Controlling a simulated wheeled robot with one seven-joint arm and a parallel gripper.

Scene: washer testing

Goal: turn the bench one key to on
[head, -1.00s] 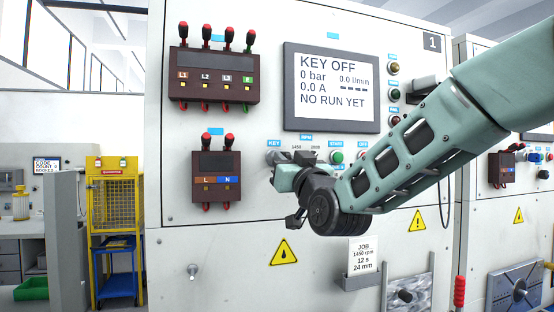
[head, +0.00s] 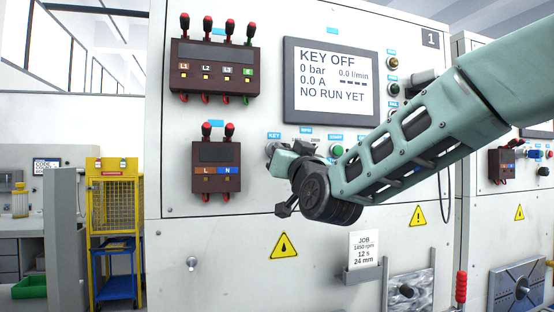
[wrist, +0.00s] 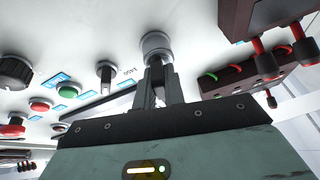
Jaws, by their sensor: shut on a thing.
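The bench one panel (head: 190,240) fills the middle of the head view, and its screen (head: 331,82) reads KEY OFF. The key switch shows in the wrist view as a round silver lock (wrist: 156,43) on the white panel. My gripper (wrist: 160,80) is right at it, its fingers shut on the key. The key is mostly hidden between the fingers, so I cannot tell its angle. In the head view my gripper (head: 275,154) is just below the KEY label (head: 274,135), and my wrist covers part of the control row.
The rpm selector (wrist: 106,72) and green start button (wrist: 68,91) lie close to the left of my gripper in the wrist view. Brown terminal boxes (head: 216,165) with red plugs stand left of the key in the head view. A job card (head: 363,250) hangs below.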

